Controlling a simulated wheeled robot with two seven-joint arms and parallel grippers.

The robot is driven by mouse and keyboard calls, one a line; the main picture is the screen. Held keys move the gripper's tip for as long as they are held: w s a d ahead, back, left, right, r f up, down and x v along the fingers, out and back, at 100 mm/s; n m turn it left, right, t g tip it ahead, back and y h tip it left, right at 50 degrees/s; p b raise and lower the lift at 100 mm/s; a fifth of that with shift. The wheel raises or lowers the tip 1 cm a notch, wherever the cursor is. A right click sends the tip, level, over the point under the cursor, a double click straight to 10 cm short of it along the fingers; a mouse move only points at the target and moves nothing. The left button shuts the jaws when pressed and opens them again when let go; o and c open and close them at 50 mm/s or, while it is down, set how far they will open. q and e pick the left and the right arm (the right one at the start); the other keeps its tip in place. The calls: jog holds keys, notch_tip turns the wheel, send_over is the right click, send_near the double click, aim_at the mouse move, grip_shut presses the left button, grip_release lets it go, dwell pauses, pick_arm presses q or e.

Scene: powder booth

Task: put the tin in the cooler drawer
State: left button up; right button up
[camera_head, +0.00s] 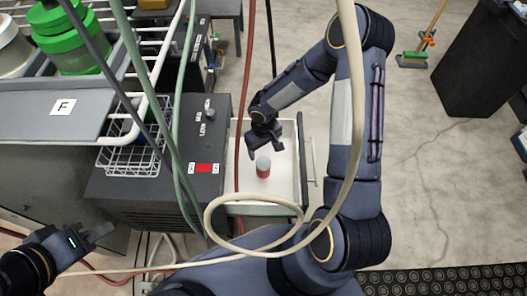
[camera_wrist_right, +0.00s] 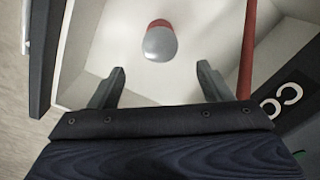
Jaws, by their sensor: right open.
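The tin (camera_head: 263,168), red with a grey lid, stands upright inside the open white cooler drawer (camera_head: 286,190). It also shows in the right wrist view (camera_wrist_right: 160,44), beyond the fingertips. My right gripper (camera_head: 265,149) is over the drawer, beside the tin; its fingers (camera_wrist_right: 161,70) are spread with nothing between them. The drawer is pulled out from the right side of the dark cooler (camera_head: 150,200). My left gripper (camera_head: 104,232) is at the lower left, away from the tin; its jaw opening is unclear.
A red hose (camera_head: 238,130) runs along the drawer's left side, and beige and green hoses cross the head view. Green-lidded containers (camera_head: 70,45) stand at upper left.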

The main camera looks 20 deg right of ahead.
jog(key=s+d+r+m+t, duration=0.1)
jog(key=d+r, duration=0.1)
jog(key=r, duration=0.5)
jog(key=s+d+r, duration=0.2)
jog(key=r, duration=0.4)
jog(key=s+a+r+m+t+y, duration=0.1)
jog(key=s+a+r+t+y, duration=0.1)
jog(key=s+r, duration=0.6)
jog(key=s+a+r+m+t+y, duration=0.1)
jog(key=s+a+r+t, duration=0.1)
jog(key=s+r, duration=0.6)
jog(key=shift+s+a+m+t+y, duration=0.3)
jog(key=shift+s+a+y, duration=0.1)
jog(key=shift+s+a, duration=0.25)
jog(key=shift+s+d+r, duration=0.1)
jog(key=shift+s, duration=0.05)
